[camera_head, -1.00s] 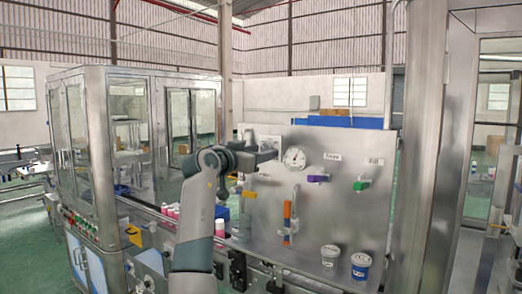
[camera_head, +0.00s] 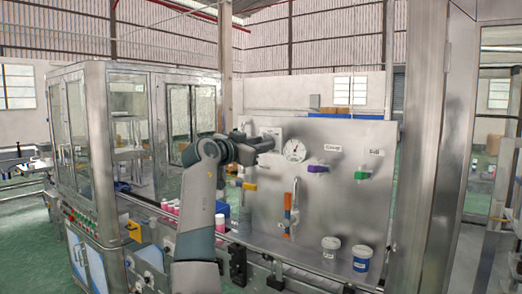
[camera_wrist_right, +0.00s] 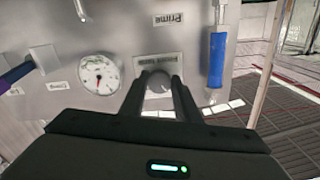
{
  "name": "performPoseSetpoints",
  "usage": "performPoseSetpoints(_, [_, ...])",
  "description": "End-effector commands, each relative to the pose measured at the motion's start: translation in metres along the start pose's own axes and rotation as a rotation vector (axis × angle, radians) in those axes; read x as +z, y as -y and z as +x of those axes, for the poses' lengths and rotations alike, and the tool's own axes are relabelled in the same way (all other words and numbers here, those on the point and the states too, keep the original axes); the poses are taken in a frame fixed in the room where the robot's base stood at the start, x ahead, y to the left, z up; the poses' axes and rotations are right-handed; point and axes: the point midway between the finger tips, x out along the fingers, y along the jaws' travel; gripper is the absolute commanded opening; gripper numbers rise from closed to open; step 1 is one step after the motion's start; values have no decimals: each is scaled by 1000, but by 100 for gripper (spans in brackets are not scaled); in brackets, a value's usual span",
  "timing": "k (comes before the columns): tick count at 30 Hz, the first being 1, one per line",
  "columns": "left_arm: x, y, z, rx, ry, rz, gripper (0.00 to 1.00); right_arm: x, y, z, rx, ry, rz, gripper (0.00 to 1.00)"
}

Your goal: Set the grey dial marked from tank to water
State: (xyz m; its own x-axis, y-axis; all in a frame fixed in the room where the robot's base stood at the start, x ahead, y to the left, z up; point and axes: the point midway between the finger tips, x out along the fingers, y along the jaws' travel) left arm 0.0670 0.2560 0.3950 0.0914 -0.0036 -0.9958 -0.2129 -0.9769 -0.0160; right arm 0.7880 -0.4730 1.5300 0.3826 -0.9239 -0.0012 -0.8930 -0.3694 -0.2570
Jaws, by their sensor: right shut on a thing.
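The grey dial (camera_wrist_right: 158,83) shows in the right wrist view as a round knob on the steel panel, below a light label plate whose text I cannot read. My right gripper (camera_wrist_right: 160,82) has its two dark fingers on either side of the dial and is shut on it. In the head view my right gripper (camera_head: 269,143) reaches the panel left of the white gauge and hides the dial. The dial's pointer direction cannot be made out. My left gripper is in neither current view.
The steel panel (camera_head: 336,205) carries a white gauge (camera_head: 295,150), a purple valve handle (camera_head: 318,169), a green one (camera_head: 362,175), a yellow one (camera_head: 249,186) and an orange-blue lever (camera_head: 287,207). Two tubs (camera_head: 361,258) stand at its foot. A blue handle (camera_wrist_right: 217,60) hangs near my right fingers.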

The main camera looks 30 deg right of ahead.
Motion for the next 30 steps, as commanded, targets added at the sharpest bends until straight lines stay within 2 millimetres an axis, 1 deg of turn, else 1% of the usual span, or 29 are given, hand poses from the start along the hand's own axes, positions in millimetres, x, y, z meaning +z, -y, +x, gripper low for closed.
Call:
performPoseSetpoints(1, [1, 0, 10, 0, 0, 0, 31, 2, -1, 0, -2, -5, 31, 7])
performPoseSetpoints(3, [2, 0, 16, 0, 0, 0, 31, 2, -1, 0, -1, -5, 83, 7])
performPoseSetpoints(12, [4, 0, 40, 0, 0, 0, 31, 1, 0, 0, -2, -5, 336, 7])
performPoseSetpoints(21, [5, -1, 52, 0, 0, 0, 31, -1, 2, 0, -2, -4, 546, 7])
performPoseSetpoints(30, [5, -1, 55, 0, 0, 0, 31, -3, 3, 0, -2, -4, 634, 7])
